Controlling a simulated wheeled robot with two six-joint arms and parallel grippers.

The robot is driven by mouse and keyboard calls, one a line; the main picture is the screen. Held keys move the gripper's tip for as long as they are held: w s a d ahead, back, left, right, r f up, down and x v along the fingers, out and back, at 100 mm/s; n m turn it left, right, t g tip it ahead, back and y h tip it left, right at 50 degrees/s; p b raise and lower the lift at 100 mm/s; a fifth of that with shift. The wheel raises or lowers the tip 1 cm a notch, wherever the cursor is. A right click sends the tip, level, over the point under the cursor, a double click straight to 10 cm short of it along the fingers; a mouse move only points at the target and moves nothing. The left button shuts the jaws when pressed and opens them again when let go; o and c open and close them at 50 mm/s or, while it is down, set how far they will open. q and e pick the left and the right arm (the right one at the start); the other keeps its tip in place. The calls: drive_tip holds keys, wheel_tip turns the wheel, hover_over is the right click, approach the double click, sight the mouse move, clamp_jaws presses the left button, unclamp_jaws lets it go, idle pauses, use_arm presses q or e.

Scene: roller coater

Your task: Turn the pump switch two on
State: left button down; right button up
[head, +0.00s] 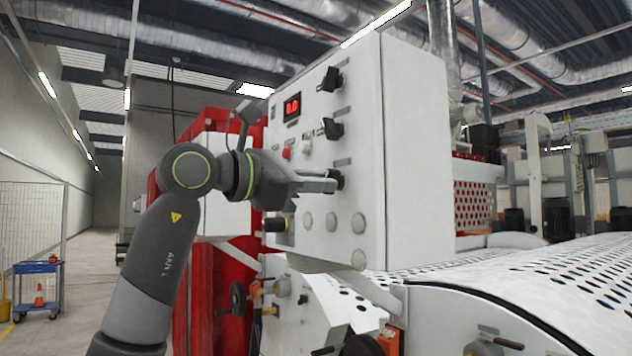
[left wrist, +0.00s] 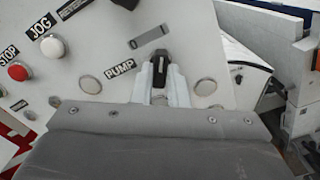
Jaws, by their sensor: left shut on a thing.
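The white control box (head: 352,218) carries a column of black rotary switches on its front panel. My left gripper (head: 334,181) reaches in from the left and is at the lowest black switch (head: 338,177). In the left wrist view my left gripper (left wrist: 160,72) has one finger on each side of this black switch (left wrist: 160,64), shut on it. The switch handle stands roughly upright between the fingers. A PUMP label (left wrist: 120,67) is just left of it; no number is readable. My right gripper is not in view.
A red STOP button (left wrist: 18,72) and white JOG button (left wrist: 52,46) are to the left. A perforated white cover (head: 560,265) spreads at lower right.

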use_arm(q)
drive_tip(key=c, duration=1.4)
unclamp_jaws()
drive_tip(key=shift+c, duration=0.2)
drive_tip(key=shift+a, duration=0.15)
drive_tip(key=b+v, duration=0.6)
drive_tip(key=v, duration=1.1)
drive_tip(key=shift+b, duration=0.4)
drive_tip(key=shift+f, duration=0.1)
